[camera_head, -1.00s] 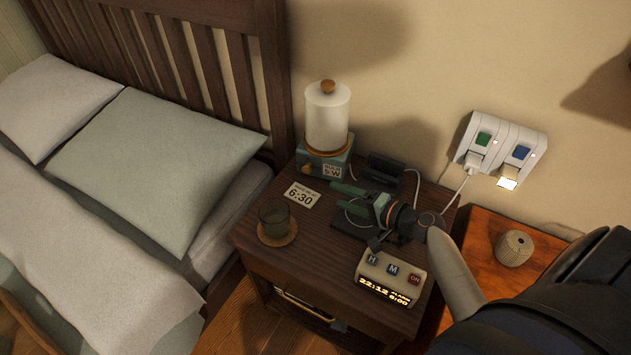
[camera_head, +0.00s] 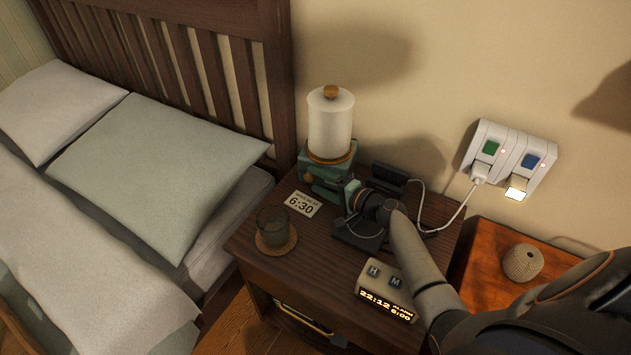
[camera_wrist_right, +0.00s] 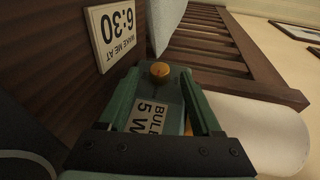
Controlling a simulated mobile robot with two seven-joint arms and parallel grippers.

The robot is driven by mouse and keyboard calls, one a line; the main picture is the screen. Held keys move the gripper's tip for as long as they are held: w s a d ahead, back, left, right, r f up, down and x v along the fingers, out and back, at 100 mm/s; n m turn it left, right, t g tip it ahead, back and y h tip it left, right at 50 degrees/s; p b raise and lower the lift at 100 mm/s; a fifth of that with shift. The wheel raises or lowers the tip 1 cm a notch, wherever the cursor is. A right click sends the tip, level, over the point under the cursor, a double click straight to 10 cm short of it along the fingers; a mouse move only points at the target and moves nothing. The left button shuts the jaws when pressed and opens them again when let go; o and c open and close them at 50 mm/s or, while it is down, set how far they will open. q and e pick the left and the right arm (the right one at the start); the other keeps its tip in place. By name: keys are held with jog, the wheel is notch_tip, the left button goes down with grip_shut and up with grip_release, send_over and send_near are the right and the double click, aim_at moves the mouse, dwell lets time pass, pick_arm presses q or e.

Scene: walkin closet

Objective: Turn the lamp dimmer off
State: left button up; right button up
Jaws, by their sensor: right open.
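The lamp (camera_head: 330,125) has a white cylindrical shade with a wooden top knob. It stands on a teal box base at the back of the nightstand (camera_head: 262,262). In the right wrist view, a round orange dimmer knob (camera_wrist_right: 160,71) sticks out of the base, beside a bulb label (camera_wrist_right: 150,117). My right gripper (camera_head: 314,182) is open at the front of the base. In the wrist view its two green fingers (camera_wrist_right: 159,76) lie either side of the knob; contact cannot be told. In the head view the gripper hides the knob. My left gripper is not in view.
A "6:30" card (camera_head: 301,204), a glass on a coaster (camera_head: 276,250) and a digital clock (camera_head: 385,303) share the nightstand. A dark stand (camera_head: 360,240) lies under my right wrist. A charger cable (camera_head: 455,216) runs to wall sockets (camera_head: 510,155). The bed is left.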

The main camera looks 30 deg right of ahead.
jog(key=shift+w+a+f, duration=0.15)
jog(key=shift+w+a, duration=0.05)
jog(key=shift+w, duration=0.4)
grip_shut()
